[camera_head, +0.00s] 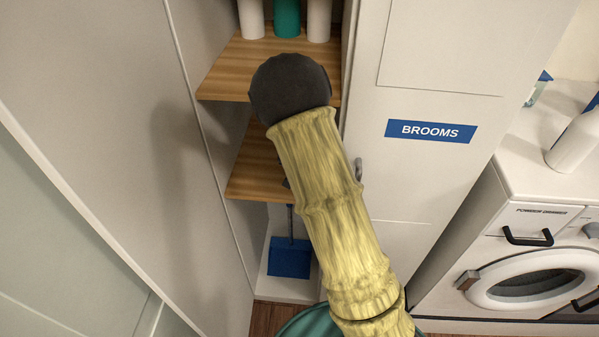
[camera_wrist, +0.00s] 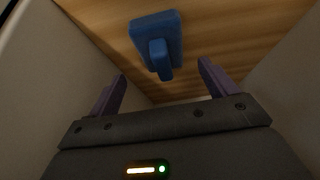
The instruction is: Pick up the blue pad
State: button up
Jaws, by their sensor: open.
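The blue pad (camera_wrist: 172,28) shows in the wrist view at the top centre, against a wooden shelf surface (camera_wrist: 225,35). It has a flat block with a stubby blue handle pointing down in the picture. My gripper (camera_wrist: 162,69) is open, with its two purple fingers spread to the left and right below the block. The handle's end appears between the fingertips, and nothing is gripped. How far it is from the fingers I cannot tell. In the head view my arm and dark wrist cover part of the shelves, and the pad is not visible there.
A narrow cupboard has wooden shelves (camera_head: 222,80), with white and green bottles (camera_head: 287,18) above. A blue dustpan (camera_head: 290,258) stands at the bottom. Pale walls close in on both sides. A door labelled BROOMS (camera_head: 430,131) and a washing machine (camera_head: 540,230) are to the right.

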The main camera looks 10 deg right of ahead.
jog(key=shift+w+d+f, duration=0.1)
jog(key=shift+w+f, duration=0.2)
jog(key=shift+f, duration=0.15)
jog(key=shift+w+p+x, duration=0.25)
jog(key=shift+p+x, duration=0.55)
jog(key=shift+x, duration=1.8)
jog(key=shift+r, duration=0.1)
jog(key=c, duration=1.1)
jog(key=shift+r, duration=0.1)
